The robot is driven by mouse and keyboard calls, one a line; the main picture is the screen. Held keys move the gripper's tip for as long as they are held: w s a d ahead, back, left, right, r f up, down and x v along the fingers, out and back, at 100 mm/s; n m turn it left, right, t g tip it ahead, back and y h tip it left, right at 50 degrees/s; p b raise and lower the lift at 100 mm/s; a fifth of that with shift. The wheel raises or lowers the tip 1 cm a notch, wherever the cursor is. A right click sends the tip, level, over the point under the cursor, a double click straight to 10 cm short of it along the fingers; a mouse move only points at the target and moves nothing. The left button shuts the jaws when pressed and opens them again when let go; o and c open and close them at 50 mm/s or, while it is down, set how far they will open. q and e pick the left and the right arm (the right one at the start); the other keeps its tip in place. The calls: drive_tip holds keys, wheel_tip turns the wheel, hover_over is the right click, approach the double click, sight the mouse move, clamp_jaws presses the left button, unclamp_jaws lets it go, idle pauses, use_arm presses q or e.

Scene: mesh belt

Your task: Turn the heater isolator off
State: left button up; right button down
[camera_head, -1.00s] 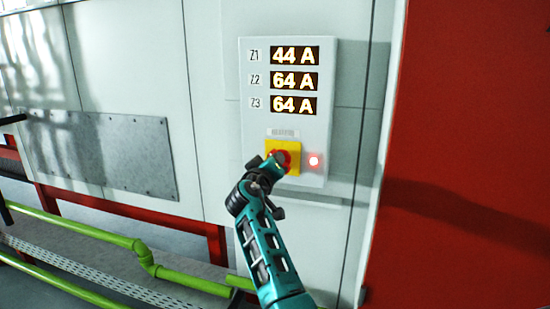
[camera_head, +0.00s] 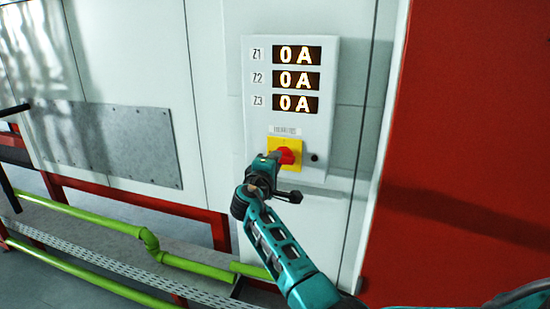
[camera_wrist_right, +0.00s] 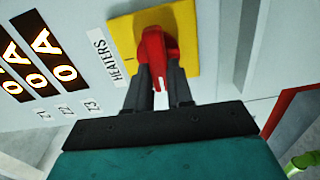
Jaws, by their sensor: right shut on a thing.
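The heater isolator is a red rotary handle (camera_head: 287,156) on a yellow square plate (camera_head: 285,142), low on the pale grey control panel (camera_head: 326,120). My right gripper (camera_head: 276,158) is at the handle. In the right wrist view the red handle (camera_wrist_right: 156,50) sits between the two dark fingers (camera_wrist_right: 158,82), which are shut on it. A "HEATERS" label (camera_wrist_right: 108,56) is beside the yellow plate (camera_wrist_right: 187,35). The Z1, Z2 and Z3 displays (camera_head: 296,80) each read 0 A. The small indicator lamp (camera_head: 314,157) is dark. My left gripper is not in view.
A red surface (camera_head: 470,120) stands right of the panel. A bolted metal plate (camera_head: 125,145) is on the pale wall to the left. Green pipes (camera_head: 150,243) and a red frame rail (camera_head: 140,200) run low at the left.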

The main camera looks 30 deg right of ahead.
drive_tip(key=shift+r+n, duration=0.1)
drive_tip(key=shift+n, duration=0.3)
drive_tip(key=c, duration=1)
unclamp_jaws()
drive_tip(key=v, duration=1.3)
drive_tip(key=shift+p, duration=0.35)
drive_tip(key=shift+d, duration=0.1)
